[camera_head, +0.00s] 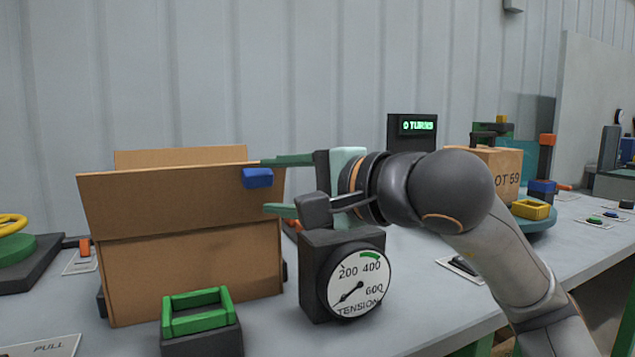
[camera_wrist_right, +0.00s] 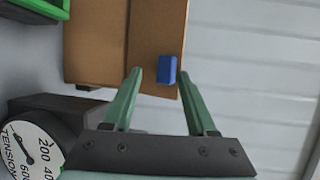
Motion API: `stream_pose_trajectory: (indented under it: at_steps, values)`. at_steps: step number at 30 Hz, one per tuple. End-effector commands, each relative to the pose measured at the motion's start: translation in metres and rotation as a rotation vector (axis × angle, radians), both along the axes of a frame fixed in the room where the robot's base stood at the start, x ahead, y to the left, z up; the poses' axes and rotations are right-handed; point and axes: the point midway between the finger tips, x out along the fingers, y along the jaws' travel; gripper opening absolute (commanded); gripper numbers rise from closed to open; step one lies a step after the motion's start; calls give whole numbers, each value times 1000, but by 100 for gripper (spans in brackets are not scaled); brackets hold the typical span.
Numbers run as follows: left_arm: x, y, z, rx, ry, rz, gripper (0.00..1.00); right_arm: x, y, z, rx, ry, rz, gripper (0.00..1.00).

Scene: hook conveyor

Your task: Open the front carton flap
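The brown carton (camera_head: 200,268) stands on the grey table at left. Its front flap (camera_head: 165,199) is raised and leans a little outward, with a blue tab (camera_head: 258,178) at its upper right edge. A back flap (camera_head: 180,156) stands up behind. My right gripper (camera_head: 265,184) reaches in from the right, its green fingers apart, one above and one below the tab in the head view. In the right wrist view the tab (camera_wrist_right: 167,70) lies between the open fingertips (camera_wrist_right: 162,72), with gaps on both sides. My left gripper is not in view.
A tension gauge (camera_head: 356,284) stands close below my right gripper. A yellow ring on a green disc (camera_head: 28,250) is at far left. A turntable with a box (camera_head: 497,167) stands at right.

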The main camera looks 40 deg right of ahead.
Motion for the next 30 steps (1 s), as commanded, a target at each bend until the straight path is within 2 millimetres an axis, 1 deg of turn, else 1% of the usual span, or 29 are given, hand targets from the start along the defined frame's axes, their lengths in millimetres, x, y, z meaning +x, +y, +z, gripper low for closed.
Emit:
stream_pose_trajectory:
  at_steps: [1, 6, 9, 12, 15, 18, 30]
  values:
    - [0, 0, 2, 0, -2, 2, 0, -11, -3, 4, -2, -5, -4, 57]
    - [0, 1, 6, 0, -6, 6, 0, -50, -9, 9, -3, -7, -6, 57]
    - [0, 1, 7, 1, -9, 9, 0, -69, -12, 11, -1, -7, -4, 57]
    - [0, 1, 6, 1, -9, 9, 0, -83, -14, 13, 1, -7, -3, 57]
    - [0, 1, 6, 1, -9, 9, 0, -91, -15, 14, 1, -6, -2, 57]
    - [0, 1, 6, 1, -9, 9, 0, -95, -15, 14, 1, -5, 0, 57]
    - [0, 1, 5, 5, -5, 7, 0, -96, -15, 14, 1, -6, 1, 57]
